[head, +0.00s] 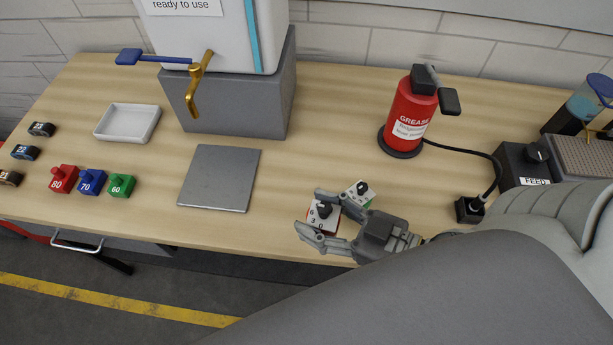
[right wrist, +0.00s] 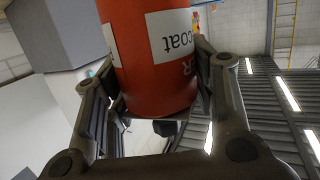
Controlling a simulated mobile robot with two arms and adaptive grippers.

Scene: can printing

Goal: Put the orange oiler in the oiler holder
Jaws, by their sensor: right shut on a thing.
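My right gripper (head: 320,222) is shut on a red-orange thing (head: 326,229) with a white face and a black top, over the front of the table. In the right wrist view this appears as an orange oiler (right wrist: 155,85), a cylinder with a white label reading "coat", between the fingers of the right gripper (right wrist: 158,95). Whether it touches the table cannot be told. A green item (head: 361,194) with a white face and black top stands just behind it. I cannot identify the oiler holder for sure. My left gripper is not in view.
A red greaser (head: 411,112) stands behind, near a FEED box (head: 522,166) with a cable. A grey plate (head: 219,178), a white tray (head: 128,122) and numbered blocks (head: 90,182) lie to the left. A machine (head: 240,100) stands at the back. The table's front edge is close.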

